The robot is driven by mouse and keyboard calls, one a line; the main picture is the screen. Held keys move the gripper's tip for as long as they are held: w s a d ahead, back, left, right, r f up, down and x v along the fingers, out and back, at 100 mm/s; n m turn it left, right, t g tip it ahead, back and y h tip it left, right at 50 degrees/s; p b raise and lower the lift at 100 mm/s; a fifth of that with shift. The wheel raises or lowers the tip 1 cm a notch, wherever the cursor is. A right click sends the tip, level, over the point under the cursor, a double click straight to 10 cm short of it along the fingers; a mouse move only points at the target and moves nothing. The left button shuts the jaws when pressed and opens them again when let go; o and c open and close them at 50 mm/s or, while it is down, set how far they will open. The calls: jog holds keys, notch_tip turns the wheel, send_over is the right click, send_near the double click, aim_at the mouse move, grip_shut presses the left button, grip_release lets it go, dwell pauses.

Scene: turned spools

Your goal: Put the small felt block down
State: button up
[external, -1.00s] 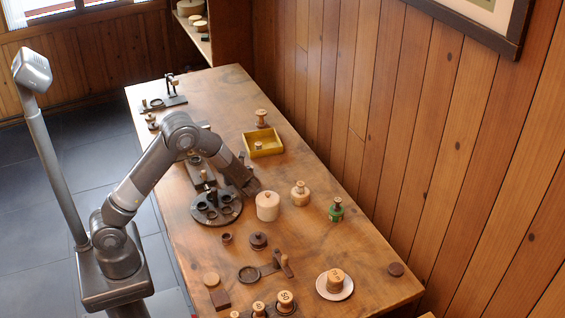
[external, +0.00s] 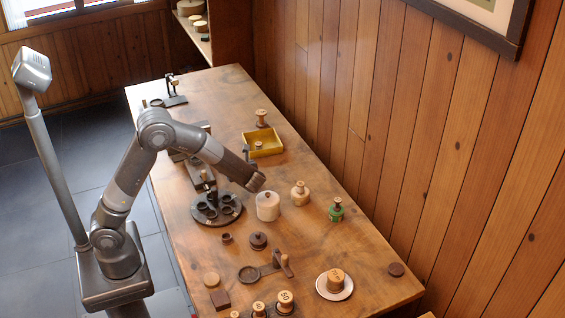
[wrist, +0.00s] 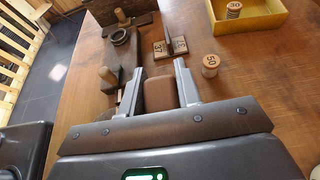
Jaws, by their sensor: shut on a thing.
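The small felt block (wrist: 160,93) is a brown block with rounded edges. In the wrist view it sits between the two grey fingers of my gripper (wrist: 159,68), which is shut on it. The block cannot be made out there. How far the block is above the table is hard to tell.
A spool marked 50 (wrist: 210,65) stands right of the fingers. Beyond are two numbered tags (wrist: 170,46), a dark stand with a peg (wrist: 122,18) and a yellow tray (wrist: 268,18). The white pot (external: 268,207) and a dark round cup rack (external: 217,220) are near my wrist.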

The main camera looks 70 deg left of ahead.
jog(key=shift+r+v, duration=0.2)
jog(key=shift+v, duration=1.05)
jog(key=w+a, duration=0.7)
jog(key=a, duration=0.7)
send_over(223, 130)
jog(key=f, duration=0.6)
jog(key=shift+d+f, duration=0.2)
jog(key=shift+d, duration=0.2)
jog(key=shift+a+f, duration=0.3)
jog(key=shift+a, duration=0.05)
notch_tip(223, 130, down, 4)
jog(key=shift+r, duration=0.1)
jog(key=o, duration=1)
